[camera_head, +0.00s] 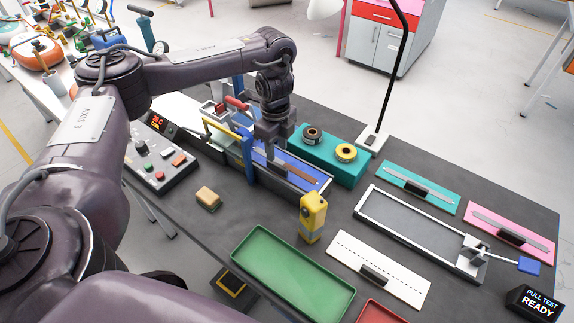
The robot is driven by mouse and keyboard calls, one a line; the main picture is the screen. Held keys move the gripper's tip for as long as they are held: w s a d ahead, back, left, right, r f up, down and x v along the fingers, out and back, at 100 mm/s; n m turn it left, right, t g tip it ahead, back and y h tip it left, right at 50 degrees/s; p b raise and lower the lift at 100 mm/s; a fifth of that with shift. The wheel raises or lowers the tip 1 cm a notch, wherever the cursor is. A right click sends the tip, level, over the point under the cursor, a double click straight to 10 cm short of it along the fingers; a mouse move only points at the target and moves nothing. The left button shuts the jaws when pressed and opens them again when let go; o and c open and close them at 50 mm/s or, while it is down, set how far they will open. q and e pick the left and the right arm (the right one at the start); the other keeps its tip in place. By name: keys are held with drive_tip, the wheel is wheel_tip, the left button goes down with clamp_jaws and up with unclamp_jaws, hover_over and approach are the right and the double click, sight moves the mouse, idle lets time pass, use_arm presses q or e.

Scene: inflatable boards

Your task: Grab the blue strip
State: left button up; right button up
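A blue strip (311,173) lies in a long dark fixture near the middle of the table. A brownish-grey bar lies along it. My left gripper (273,153) points down over the fixture, at the left part of the blue strip, and hides some of it. Whether its fingers touch the strip or have anything between them cannot be told. A blue upright and a yellow bar frame stand at the fixture's left end. My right gripper is not in view.
A teal block (325,158) with two tape rolls stands behind the fixture. A yellow device (312,217) stands in front. A green tray (293,276), white strip (378,270), teal strip (419,187) and pink strip (509,233) lie around. A control box (160,160) is left.

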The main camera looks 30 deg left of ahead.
sight(275, 163)
use_arm(q)
drive_tip(key=f, duration=0.1)
drive_tip(key=s+f, duration=0.1)
drive_tip(key=f, duration=0.1)
drive_tip(key=shift+a+b, duration=0.1)
drive_tip(key=shift+b, duration=0.3)
drive_tip(key=f, duration=0.3)
drive_tip(key=shift+w+a+f, duration=0.1)
drive_tip(key=shift+w+f, duration=0.1)
drive_tip(key=shift+w, duration=0.05)
clamp_jaws()
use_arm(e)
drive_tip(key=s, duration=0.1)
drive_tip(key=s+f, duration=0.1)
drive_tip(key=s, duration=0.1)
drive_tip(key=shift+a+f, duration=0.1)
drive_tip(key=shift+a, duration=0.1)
